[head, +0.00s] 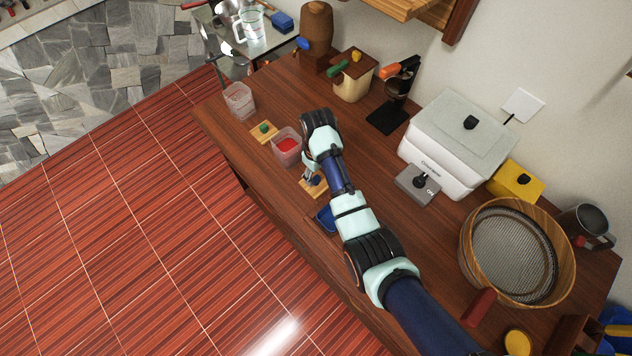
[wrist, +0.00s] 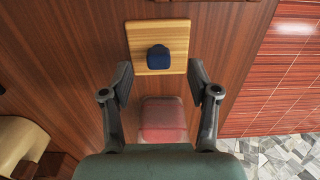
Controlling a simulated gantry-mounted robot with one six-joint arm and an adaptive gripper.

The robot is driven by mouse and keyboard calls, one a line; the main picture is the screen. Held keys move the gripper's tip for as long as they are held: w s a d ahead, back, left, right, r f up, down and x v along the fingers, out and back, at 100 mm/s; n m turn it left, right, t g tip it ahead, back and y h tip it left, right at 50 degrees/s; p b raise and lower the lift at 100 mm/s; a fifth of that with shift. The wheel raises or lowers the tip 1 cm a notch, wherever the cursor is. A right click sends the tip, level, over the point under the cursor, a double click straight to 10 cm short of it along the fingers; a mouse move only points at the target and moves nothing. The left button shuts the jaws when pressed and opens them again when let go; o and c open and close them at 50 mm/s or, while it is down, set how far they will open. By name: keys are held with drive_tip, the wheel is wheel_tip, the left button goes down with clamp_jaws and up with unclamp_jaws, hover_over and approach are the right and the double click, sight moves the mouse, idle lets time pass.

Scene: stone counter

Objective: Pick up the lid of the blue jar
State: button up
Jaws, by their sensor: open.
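The lid with a blue knob (head: 317,190) is a small square of light wood lying on the counter. In the wrist view the lid (wrist: 180,38) shows whole, its dark blue knob (wrist: 158,57) facing the camera. The blue jar (head: 325,218), a clear container with blue inside, stands just in front of the lid in the head view, partly hidden by my arm. My gripper (head: 312,175) points down above the lid. In the wrist view my gripper (wrist: 160,75) is open and empty, its two fingers on either side of the lid's lower edge. I cannot tell the exact height.
A clear jar with red inside (head: 287,147) stands close to my gripper, and shows between the fingers (wrist: 162,118). A lid with a green knob (head: 263,131) and another clear jar (head: 239,100) lie beyond. A white appliance (head: 460,140) and a sieve (head: 515,250) stand right.

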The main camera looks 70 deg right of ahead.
sight(317, 179)
wheel_tip(317, 179, down, 5)
drive_tip(key=shift+d+b, duration=0.1)
drive_tip(key=shift+b, duration=0.7)
clamp_jaws()
